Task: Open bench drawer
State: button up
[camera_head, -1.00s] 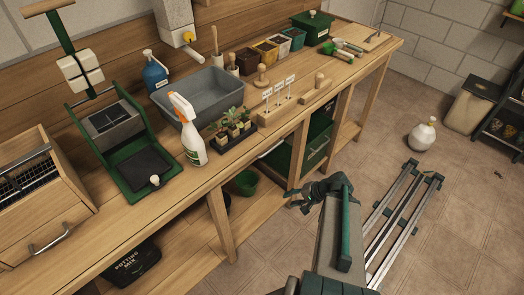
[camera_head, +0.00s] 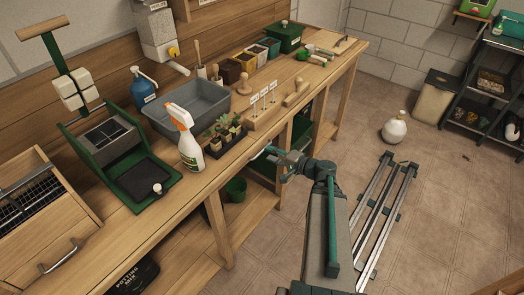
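The green drawer unit (camera_head: 301,130) is under the bench, behind and beyond my gripper. A pale curved bar, which looks like a drawer handle (camera_head: 261,152), shows at the bench's front edge. My gripper (camera_head: 276,163) is just right of this bar, very close to it. I cannot tell whether they touch. The fingertips are small and dark, so their opening is unclear. My arm hides much of the drawer front, and I cannot tell whether the drawer is shut.
On the bench near the gripper stand a seedling tray (camera_head: 226,137), a white spray bottle (camera_head: 191,150) and a labelled wooden block (camera_head: 264,118). A bench leg (camera_head: 219,228) is left of my arm. A green pot (camera_head: 236,188) sits on the lower shelf.

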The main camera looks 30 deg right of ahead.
aim_at(262, 150)
jog(key=shift+p+x, duration=0.4)
jog(key=shift+x, duration=2.1)
grip_shut()
